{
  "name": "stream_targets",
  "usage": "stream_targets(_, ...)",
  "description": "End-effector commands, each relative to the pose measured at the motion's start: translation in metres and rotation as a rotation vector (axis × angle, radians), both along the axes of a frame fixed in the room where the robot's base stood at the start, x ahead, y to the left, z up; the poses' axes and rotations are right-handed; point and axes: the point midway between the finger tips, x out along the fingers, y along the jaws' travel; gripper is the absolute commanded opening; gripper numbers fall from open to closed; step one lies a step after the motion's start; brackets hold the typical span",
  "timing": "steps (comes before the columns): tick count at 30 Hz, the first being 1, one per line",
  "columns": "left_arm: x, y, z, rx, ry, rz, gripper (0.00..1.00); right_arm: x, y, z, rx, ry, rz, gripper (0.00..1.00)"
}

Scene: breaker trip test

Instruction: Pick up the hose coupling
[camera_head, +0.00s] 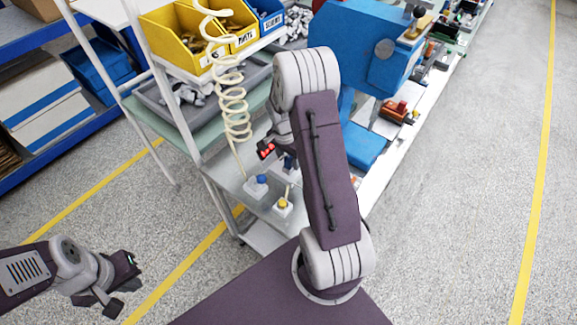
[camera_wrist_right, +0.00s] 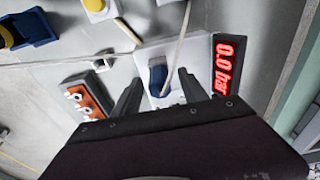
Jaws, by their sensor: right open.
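A blue fitting (camera_wrist_right: 158,78) with a pale hose running from it looks like the hose coupling. It sits at a white plate (camera_wrist_right: 186,50) in the right wrist view. My right gripper (camera_wrist_right: 161,88) is open, with one finger on each side of the fitting in the picture. I cannot tell whether the fingers touch it. In the head view my right arm hides much of this spot. A pale coiled hose (camera_head: 232,100) hangs there. My left gripper (camera_head: 112,290) is off to the left over the floor, and its jaw opening is unclear.
A red 0.0 bar display (camera_wrist_right: 226,65) stands close beside the right finger. Blue (camera_head: 257,180) and yellow (camera_head: 283,204) buttons are on the bench. Yellow bins (camera_head: 180,40) and a blue machine (camera_head: 350,40) are behind.

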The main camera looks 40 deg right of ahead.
Motion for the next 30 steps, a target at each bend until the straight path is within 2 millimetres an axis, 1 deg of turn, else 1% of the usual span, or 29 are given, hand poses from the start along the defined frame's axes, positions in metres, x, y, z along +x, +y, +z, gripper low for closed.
stream_targets(4, 0.000, 0.000, 0.000, 0.000, 0.000, 0.000, 0.00, 0.000, 0.000, 0.000, -0.001, -0.001, 0.000, 0.51)
stream_targets(5, 0.000, 0.000, 0.000, 0.000, 0.000, 0.000, 0.00, 0.000, 0.000, 0.000, -0.001, 0.000, 0.000, 0.43)
stream_targets(6, 0.000, 0.000, 0.000, 0.000, 0.000, 0.000, 0.00, 0.000, 0.000, 0.000, -0.001, 0.000, 0.000, 0.31)
stream_targets(8, 0.000, 0.000, 0.000, 0.000, 0.000, 0.000, 0.00, 0.000, 0.000, 0.000, -0.001, 0.000, 0.000, 0.15)
stream_targets(9, 0.000, 0.000, 0.000, 0.000, 0.000, 0.000, 0.00, 0.000, 0.000, 0.000, -0.001, 0.000, 0.000, 0.04)
stream_targets(10, 0.000, 0.000, 0.000, 0.000, 0.000, 0.000, 0.00, 0.000, 0.000, 0.000, -0.001, 0.000, 0.000, 0.00)
stream_targets(20, 0.000, 0.000, -0.001, 0.000, 0.000, 0.000, 0.00, 0.001, 0.000, 0.004, -0.002, -0.001, 0.001, 0.00)
stream_targets(23, 0.000, 0.000, -0.004, 0.000, 0.000, 0.000, 0.00, 0.001, -0.001, 0.013, -0.002, -0.004, 0.001, 0.00)
stream_targets(27, 0.000, 0.000, -0.008, 0.000, 0.000, 0.000, 0.00, 0.001, -0.001, 0.038, -0.002, -0.006, 0.001, 0.00)
stream_targets(28, 0.000, 0.000, -0.009, 0.000, 0.000, 0.000, 0.00, 0.000, -0.002, 0.044, -0.003, -0.005, -0.001, 0.00)
stream_targets(30, 0.000, 0.000, -0.012, 0.000, 0.000, 0.000, 0.00, -0.009, -0.018, 0.051, -0.002, -0.003, -0.006, 0.00)
